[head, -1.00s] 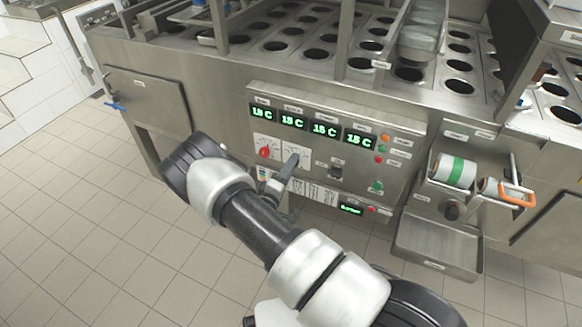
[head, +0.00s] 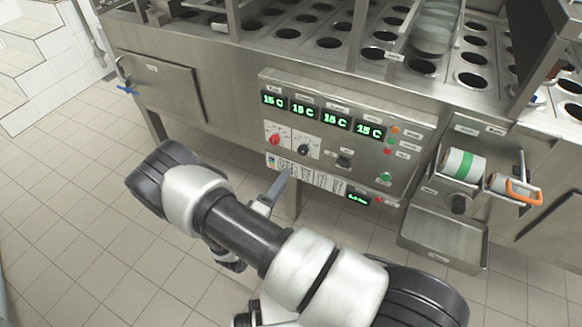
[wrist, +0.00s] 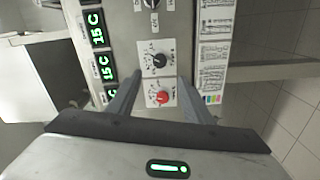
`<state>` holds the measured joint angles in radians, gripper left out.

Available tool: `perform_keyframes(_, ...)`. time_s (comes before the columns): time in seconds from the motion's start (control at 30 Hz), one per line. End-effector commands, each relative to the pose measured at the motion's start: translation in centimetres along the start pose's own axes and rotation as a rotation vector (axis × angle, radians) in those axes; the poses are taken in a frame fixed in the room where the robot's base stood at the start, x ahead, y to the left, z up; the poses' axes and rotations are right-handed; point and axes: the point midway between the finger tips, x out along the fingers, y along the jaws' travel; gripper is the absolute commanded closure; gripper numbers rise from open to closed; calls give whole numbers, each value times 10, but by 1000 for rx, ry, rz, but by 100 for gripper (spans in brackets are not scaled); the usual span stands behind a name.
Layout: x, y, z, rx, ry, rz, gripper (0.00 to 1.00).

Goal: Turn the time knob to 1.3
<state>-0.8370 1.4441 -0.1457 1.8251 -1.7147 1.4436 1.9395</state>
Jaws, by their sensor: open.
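The control panel has a red knob (head: 275,140) and a black knob (head: 303,149), each on a white dial plate. Their labels and scale marks are too small to read, so I cannot tell which is the time knob. My gripper (head: 277,186) is below and in front of the knobs in the head view, empty. In the wrist view my gripper (wrist: 157,84) has its two fingers apart, with the red knob (wrist: 162,98) showing between them. The black knob (wrist: 159,60) shows just beyond the fingertips. No contact with either knob is visible.
Green digital displays (head: 319,117) line the panel's top, and a small green display (head: 357,199) sits at its bottom. A selector switch (head: 344,161) and coloured buttons are to the right. A bracket holds a green-striped roll (head: 462,165). Open tiled floor (head: 90,200) lies left.

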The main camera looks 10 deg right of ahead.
Motion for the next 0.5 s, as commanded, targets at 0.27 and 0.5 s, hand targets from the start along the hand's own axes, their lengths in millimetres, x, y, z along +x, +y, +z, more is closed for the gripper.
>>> perform_keyframes(0.27,-40,0,0,0,1,0,54)
perform_keyframes(0.5,-45,0,0,0,0,1,54)
